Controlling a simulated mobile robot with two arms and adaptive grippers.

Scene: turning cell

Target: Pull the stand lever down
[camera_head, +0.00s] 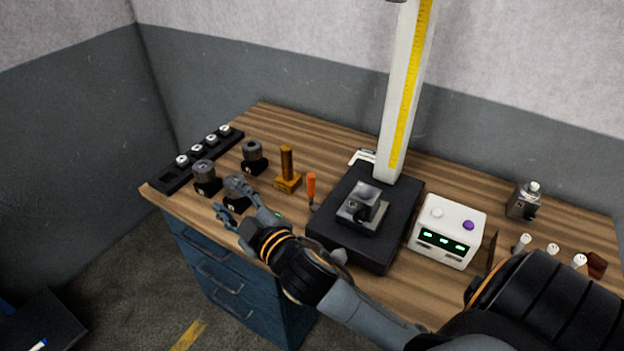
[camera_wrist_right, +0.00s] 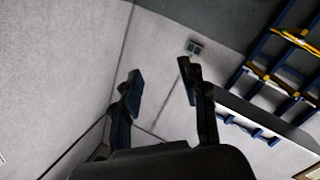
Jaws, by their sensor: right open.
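The stand has a black base (camera_head: 328,228) and a tall white column (camera_head: 393,120) with a yellow scale. A small metal fixture (camera_head: 364,205) sits on the base. The column runs out of the top of the head view, with only a bit of a dark part beside it at the edge. I cannot make out a lever. My right gripper (camera_head: 229,197) is open and empty, over the left front part of the bench, left of the stand. Its two fingers also show apart in the right wrist view (camera_wrist_right: 158,74), with nothing between them. My left gripper is not in view.
The wooden bench (camera_head: 310,139) holds dark cylindrical parts (camera_head: 253,152), a brass piece (camera_head: 287,170) and an orange-handled tool (camera_head: 311,186) near my right gripper. A white box with green displays (camera_head: 447,232) stands right of the base. A blue rack (camera_wrist_right: 262,72) shows in the wrist view.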

